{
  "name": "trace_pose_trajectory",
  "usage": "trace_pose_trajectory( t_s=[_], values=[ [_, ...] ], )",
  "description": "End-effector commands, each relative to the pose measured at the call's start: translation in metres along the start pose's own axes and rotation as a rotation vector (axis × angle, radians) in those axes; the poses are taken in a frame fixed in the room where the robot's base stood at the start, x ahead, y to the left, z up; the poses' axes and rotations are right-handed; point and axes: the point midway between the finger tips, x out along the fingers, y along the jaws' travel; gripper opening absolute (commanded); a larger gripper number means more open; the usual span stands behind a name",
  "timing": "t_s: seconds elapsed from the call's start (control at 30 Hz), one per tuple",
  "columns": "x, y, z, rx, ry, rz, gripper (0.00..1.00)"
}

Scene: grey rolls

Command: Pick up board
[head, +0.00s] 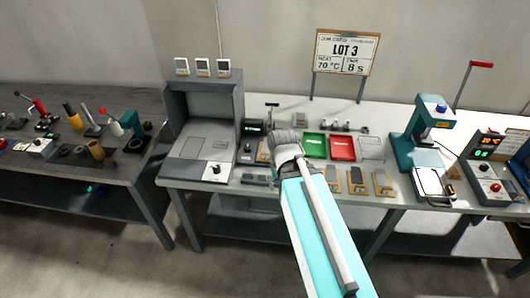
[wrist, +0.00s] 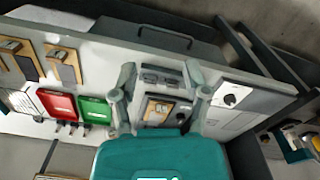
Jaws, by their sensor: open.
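Several small wooden boards with grey parts on them lie on the white bench. In the head view three stand in a row near the front edge: a left board (head: 331,179), a middle board (head: 357,180) and a right board (head: 382,184). Two boards show at the left of the wrist view, one of them near the top edge (wrist: 62,66). Another board (wrist: 160,109) lies between my fingers in the wrist view, partly hidden by the gripper body. My gripper (wrist: 160,75) is open and empty, above the bench. In the head view my gripper (head: 286,150) hides part of the bench.
A green tray (head: 314,146) and a red tray (head: 342,148) lie behind the board row. A grey machine (head: 203,130) stands to the left, a teal press (head: 425,125) to the right. The LOT 3 sign (head: 346,52) rises at the back. A dark bench (head: 75,185) stands far left.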

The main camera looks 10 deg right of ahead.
Motion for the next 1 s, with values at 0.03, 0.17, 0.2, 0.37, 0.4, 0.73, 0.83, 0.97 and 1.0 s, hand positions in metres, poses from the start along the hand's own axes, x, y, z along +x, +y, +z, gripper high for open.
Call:
trace_pose_trajectory(
  t_s=[0.03, 0.17, 0.2, 0.37, 0.4, 0.73, 0.83, 0.97, 1.0],
  values=[
    [0.000, 0.000, 0.000, 0.000, 0.000, 0.000, 0.60],
    [0.000, 0.000, -0.001, 0.003, 0.000, 0.000, 0.60],
    [0.000, 0.000, -0.002, 0.008, 0.000, 0.000, 0.60],
    [0.001, 0.005, -0.013, 0.067, 0.000, 0.000, 0.60],
    [0.001, 0.008, -0.018, 0.097, 0.000, 0.000, 0.60],
    [0.006, 0.007, -0.085, 0.496, 0.000, 0.000, 0.60],
    [0.008, 0.007, -0.111, 0.654, 0.000, -0.001, 0.60],
    [0.010, 0.007, -0.143, 0.861, 0.000, -0.001, 0.60],
    [0.011, 0.006, -0.153, 0.924, 0.000, -0.001, 0.60]
  ],
)
